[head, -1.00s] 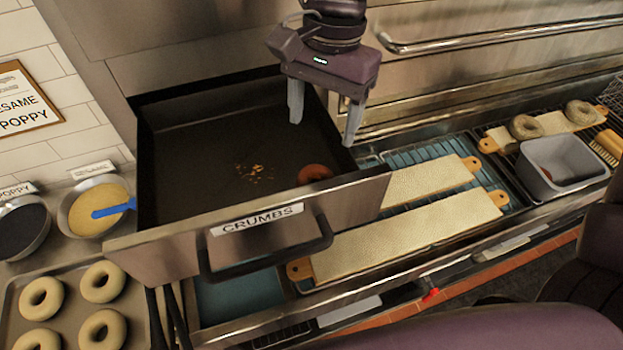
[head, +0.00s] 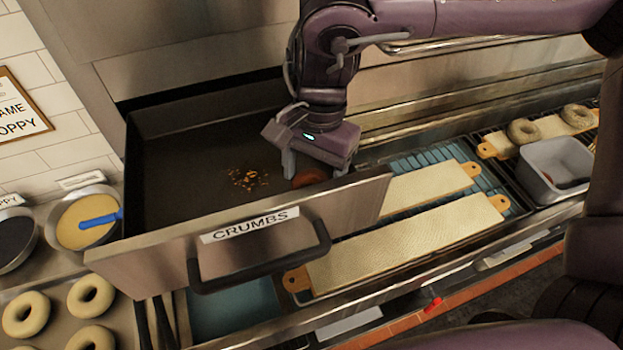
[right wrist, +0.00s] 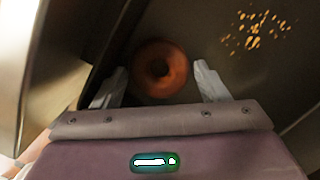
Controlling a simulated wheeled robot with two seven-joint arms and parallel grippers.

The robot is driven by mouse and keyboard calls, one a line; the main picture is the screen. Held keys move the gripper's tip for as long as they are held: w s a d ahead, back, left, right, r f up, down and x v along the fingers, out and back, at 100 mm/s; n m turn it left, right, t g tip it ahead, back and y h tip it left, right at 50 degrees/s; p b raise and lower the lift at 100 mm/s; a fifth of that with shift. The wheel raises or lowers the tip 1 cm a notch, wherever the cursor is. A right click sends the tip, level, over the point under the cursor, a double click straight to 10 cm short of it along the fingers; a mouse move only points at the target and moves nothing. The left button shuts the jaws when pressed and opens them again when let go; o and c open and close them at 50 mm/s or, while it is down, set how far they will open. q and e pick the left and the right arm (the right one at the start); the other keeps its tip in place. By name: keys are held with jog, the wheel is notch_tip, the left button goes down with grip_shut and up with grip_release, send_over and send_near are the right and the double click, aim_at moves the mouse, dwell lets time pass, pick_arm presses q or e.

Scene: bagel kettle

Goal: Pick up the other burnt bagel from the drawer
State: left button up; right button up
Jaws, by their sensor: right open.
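The burnt bagel (head: 309,177) is dark reddish brown and lies in the front right part of the open drawer marked CRUMBS (head: 165,255). My right gripper (head: 312,172) is lowered into the drawer over it. In the right wrist view the bagel (right wrist: 160,68) lies between the two fingers of the open gripper (right wrist: 156,85), with a gap on the right side. The left finger is close to the bagel's edge. Part of the bagel is hidden by the gripper in the head view. My left gripper is not in view.
Yellow-brown crumbs (head: 247,179) lie left of the bagel on the drawer floor. The drawer's front wall and right wall stand close to my gripper. A grey bin (head: 556,168) on the right holds something reddish brown. Pale bagels (head: 92,297) lie on a tray at lower left.

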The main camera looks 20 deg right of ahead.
jog(key=shift+s+f, duration=0.1)
jog(key=shift+f, duration=0.25)
jog(key=c, duration=0.6)
jog(key=shift+r, duration=0.1)
